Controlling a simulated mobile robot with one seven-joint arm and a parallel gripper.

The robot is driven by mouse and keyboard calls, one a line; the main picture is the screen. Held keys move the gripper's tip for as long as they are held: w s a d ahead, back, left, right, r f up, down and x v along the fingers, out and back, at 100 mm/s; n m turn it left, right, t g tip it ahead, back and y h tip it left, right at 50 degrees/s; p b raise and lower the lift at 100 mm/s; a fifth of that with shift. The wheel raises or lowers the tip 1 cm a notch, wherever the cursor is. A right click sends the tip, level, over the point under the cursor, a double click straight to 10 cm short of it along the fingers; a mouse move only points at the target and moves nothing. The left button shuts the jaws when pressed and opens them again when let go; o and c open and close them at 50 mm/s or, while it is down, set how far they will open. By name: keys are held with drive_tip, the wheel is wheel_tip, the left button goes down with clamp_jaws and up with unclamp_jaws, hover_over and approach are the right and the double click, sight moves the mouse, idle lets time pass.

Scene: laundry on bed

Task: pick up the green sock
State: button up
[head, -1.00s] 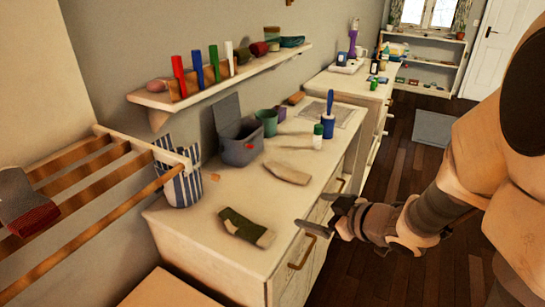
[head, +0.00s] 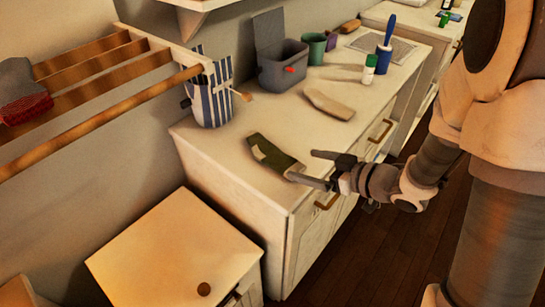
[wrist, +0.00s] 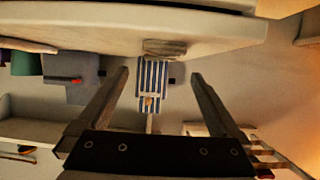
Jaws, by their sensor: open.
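The green sock (head: 272,155), dark green with a pale patch, lies flat near the front edge of the white dresser top (head: 225,143). My gripper (head: 303,167) is open and empty at that edge, its fingers pointing left at the sock's near end. One finger appears to overlap the sock's end in the picture; I cannot tell whether they touch. In the wrist view, a dull greyish-green strip (wrist: 165,48), likely the sock, lies at the dresser's edge between and beyond the open fingertips (wrist: 160,74).
A beige cloth piece (head: 328,103) lies behind the sock. A blue-striped container (head: 210,105), a grey open box (head: 284,68), a green cup (head: 314,47) and a white bottle (head: 369,70) stand further back. A wooden rack (head: 100,110) is at left, above a low cabinet (head: 170,250).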

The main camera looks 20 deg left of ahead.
sight(280, 157)
drive_tip(key=shift+b+x, duration=1)
drive_tip(key=shift+x, duration=3.4)
drive_tip(key=shift+s+a+r, duration=0.1)
drive_tip(key=shift+r, duration=0.05)
drive_tip(key=c, duration=1.1)
